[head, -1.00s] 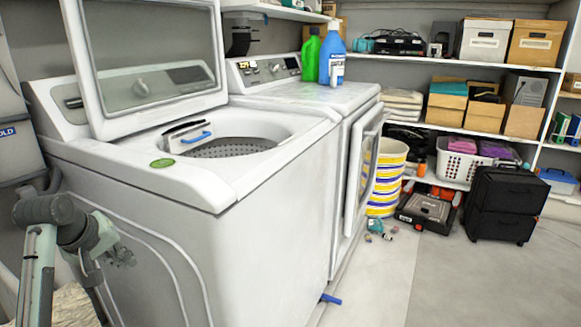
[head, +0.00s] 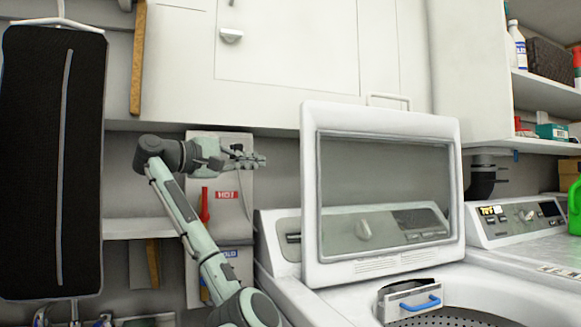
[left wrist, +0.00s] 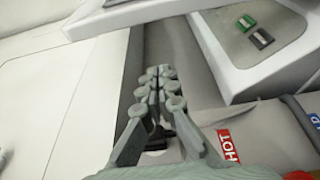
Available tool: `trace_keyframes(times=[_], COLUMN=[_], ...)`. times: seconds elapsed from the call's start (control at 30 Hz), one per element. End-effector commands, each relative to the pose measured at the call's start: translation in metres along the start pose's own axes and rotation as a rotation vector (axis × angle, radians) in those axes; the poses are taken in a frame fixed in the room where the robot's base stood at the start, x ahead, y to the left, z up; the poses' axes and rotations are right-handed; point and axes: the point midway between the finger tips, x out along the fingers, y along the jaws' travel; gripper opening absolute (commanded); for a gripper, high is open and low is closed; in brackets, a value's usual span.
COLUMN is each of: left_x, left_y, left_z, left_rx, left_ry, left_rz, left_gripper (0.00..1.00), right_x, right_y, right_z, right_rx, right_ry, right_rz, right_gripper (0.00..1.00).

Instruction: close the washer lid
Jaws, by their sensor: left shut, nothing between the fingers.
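The washer lid (head: 480,190) stands raised, nearly upright, in the head view, a white frame around a clear window. The washer's open tub (head: 450,318) shows below it at the bottom right, with a blue-handled part at its rim. My left gripper (head: 258,160) is raised to the left of the lid, pointing right toward its left edge, apart from it. It is shut and empty. My right gripper is not in view.
White wall cabinets (head: 290,50) hang above and behind the lid. A wall box with a red HOT label (head: 227,195) is behind my left arm. A black hanging bag (head: 52,160) is at the far left. A second machine (head: 520,225) stands at the right.

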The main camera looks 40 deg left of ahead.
Motion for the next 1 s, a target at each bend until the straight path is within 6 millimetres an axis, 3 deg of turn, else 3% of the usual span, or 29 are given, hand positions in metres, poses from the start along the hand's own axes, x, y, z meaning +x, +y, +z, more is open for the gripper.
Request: trace_keyframes(times=[0.53,0.8,1.0], left_x=[0.097,0.086,0.083], left_y=[0.002,0.000,-0.001], left_z=[0.002,0.032,0.038], left_rx=[0.000,0.004,0.002], left_ry=[-0.004,0.001,0.001], left_rz=[-0.003,0.000,-0.003], left_gripper=[0.00,0.00,0.00], right_x=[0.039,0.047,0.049], right_y=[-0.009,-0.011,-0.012], right_z=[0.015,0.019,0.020], right_rx=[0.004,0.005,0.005], right_ry=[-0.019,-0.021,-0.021], right_rz=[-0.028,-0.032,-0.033], right_gripper=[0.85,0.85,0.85])
